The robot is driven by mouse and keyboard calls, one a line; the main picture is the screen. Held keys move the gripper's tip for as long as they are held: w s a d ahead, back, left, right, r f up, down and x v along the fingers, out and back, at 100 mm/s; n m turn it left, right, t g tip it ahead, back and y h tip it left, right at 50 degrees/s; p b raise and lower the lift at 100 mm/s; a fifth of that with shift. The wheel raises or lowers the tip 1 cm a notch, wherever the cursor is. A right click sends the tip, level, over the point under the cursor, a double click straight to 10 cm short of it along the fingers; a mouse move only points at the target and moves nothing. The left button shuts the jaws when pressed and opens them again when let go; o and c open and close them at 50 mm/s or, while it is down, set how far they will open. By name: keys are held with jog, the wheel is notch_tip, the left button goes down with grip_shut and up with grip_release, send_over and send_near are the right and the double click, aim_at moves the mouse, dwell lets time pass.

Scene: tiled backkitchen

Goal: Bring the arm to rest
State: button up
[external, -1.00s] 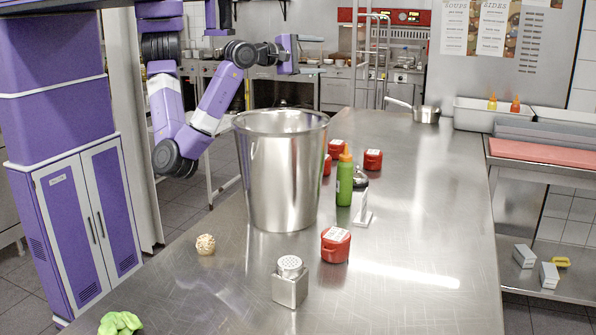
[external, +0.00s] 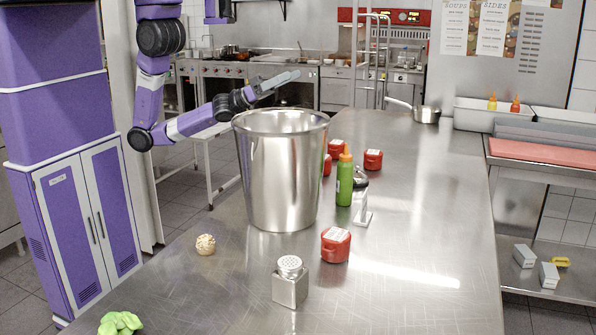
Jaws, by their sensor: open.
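My arm reaches in from the left behind the steel table. Its elbow is low, left of the tall metal bucket (external: 283,175). My gripper (external: 285,78) is above and behind the bucket's rim, apart from it. It points to the right and holds nothing that I can see. The fingers are small and seen nearly edge-on.
The steel table (external: 420,220) bears a green bottle (external: 344,180), several red containers (external: 335,244), a metal shaker (external: 290,281), a round beige item (external: 205,244), green pieces (external: 120,323) and a saucepan (external: 426,113). The table's right half is mostly clear.

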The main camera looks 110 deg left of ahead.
jog(key=s+d+f+g+h+b, duration=0.1)
jog(key=s+d+f+g, duration=0.15)
jog(key=f, duration=0.45)
jog(key=s+d+f+g, duration=0.1)
jog(key=s+f+g, duration=0.15)
jog(key=f, duration=0.45)
jog(key=s+d+f+m+g+h+b, duration=0.1)
jog(key=s+d+f+b, duration=0.1)
jog(key=s+d+f, duration=0.2)
jog(key=s+d+f+m+g+b, duration=0.1)
jog(key=s+d+f, duration=0.3)
jog(key=s+f, duration=0.5)
jog(key=s+g+b, duration=0.1)
jog(key=s, duration=0.3)
jog(key=shift+s+h+b, duration=0.2)
jog(key=shift+h+b, duration=0.1)
jog(key=shift+h, duration=0.1)
dwell(0.6)
jog(key=o, duration=0.6)
jog(key=shift+w, duration=0.1)
